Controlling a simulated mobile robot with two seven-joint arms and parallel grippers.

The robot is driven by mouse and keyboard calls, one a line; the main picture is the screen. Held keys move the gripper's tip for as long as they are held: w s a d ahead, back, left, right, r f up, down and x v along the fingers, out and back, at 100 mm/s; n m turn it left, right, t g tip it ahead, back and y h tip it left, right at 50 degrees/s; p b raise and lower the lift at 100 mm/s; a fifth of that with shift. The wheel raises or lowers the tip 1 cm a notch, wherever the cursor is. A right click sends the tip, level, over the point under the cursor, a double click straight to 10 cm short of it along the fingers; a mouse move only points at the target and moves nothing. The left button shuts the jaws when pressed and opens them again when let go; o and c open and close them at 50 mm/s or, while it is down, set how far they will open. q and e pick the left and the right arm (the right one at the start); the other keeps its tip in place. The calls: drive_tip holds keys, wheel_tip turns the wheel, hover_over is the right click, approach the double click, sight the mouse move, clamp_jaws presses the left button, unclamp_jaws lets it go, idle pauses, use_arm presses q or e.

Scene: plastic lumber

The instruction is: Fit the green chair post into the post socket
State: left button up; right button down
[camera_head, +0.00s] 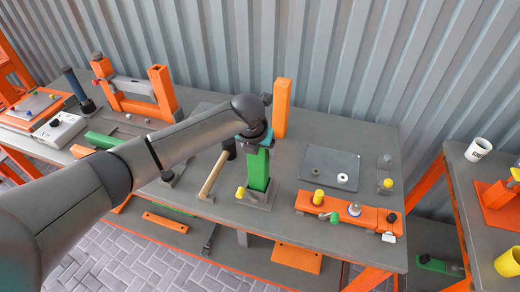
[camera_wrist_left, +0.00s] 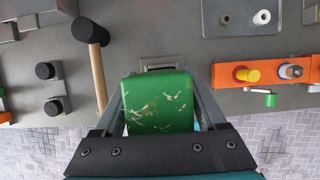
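The green chair post (camera_head: 258,172) stands upright below my left gripper (camera_head: 256,138) in the head view. Its lower end is at the grey post socket (camera_head: 262,203) on the bench; I cannot tell how deep it sits. In the left wrist view the scuffed top of the post (camera_wrist_left: 160,104) lies between the two fingers of my left gripper (camera_wrist_left: 162,110), which appear closed against its sides. A grey rim of the socket (camera_wrist_left: 165,62) shows just beyond the post; the rest is hidden under it. My right gripper is in neither view.
A wooden-handled mallet (camera_head: 213,175) lies left of the post, and a yellow knob (camera_head: 240,192) is close by the socket. An orange upright (camera_head: 281,108) stands behind. A grey plate (camera_head: 328,167) and an orange fixture (camera_head: 350,212) are to the right.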

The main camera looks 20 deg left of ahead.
use_arm(q)
drive_tip(key=shift+o, duration=1.2)
drive_tip(key=p+v, duration=0.1)
drive_tip(key=v, duration=1.1)
drive_tip(key=shift+r, duration=0.2)
